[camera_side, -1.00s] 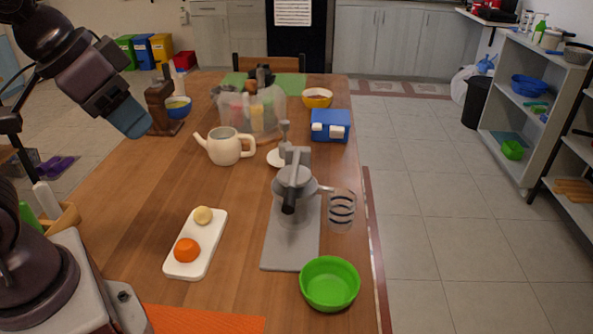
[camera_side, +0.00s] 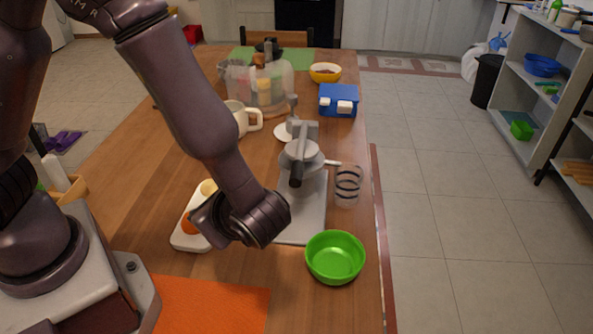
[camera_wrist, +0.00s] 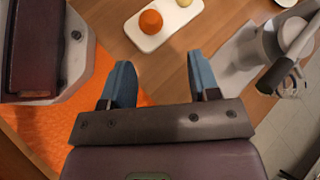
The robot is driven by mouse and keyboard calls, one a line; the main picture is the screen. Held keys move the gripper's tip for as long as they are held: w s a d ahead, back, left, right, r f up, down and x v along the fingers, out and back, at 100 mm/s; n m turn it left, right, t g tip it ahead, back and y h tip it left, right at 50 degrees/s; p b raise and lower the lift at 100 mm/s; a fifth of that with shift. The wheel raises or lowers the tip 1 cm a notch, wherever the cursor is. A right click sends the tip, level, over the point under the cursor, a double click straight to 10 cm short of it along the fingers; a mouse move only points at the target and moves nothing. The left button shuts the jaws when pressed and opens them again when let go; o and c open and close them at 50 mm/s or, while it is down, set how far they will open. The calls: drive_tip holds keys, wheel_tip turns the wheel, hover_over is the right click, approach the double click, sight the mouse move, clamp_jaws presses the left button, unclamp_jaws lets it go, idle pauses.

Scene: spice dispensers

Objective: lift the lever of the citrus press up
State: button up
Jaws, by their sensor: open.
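The grey citrus press (camera_side: 299,157) stands on its grey base plate at the right side of the wooden table. Its lever, with a dark handle (camera_side: 296,176), slants down over the front of the press. In the wrist view the press (camera_wrist: 268,42) is at the upper right, its dark handle (camera_wrist: 276,76) right of my fingers. My gripper (camera_wrist: 160,78) is open, with two blue fingers apart and nothing between them. It is clear of the lever. In the side view my wrist hides most of the gripper, left of the press.
A white board (camera_side: 184,241) with an orange (camera_wrist: 151,22) and a pale fruit lies left of the press. A green bowl (camera_side: 335,258) is in front of the press, and a striped glass (camera_side: 347,186) is to its right. An orange mat (camera_side: 210,305) lies at the front.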

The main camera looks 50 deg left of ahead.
drive_tip(key=w+d+f+m+t+y, duration=0.3)
drive_tip(key=w+d+f+m+t, duration=0.15)
drive_tip(key=m+t, duration=0.25)
drive_tip(key=m+t+h, duration=0.1)
drive_tip(key=m+t, duration=0.2)
drive_tip(key=t, duration=0.2)
approach(296, 172)
drive_tip(key=x, duration=0.4)
drive_tip(key=f+x, duration=0.1)
drive_tip(key=x, duration=0.6)
drive_tip(key=shift+w+a+f, duration=0.15)
drive_tip(key=shift+w+a, duration=0.05)
drive_tip(key=shift+a, duration=0.05)
clamp_jaws()
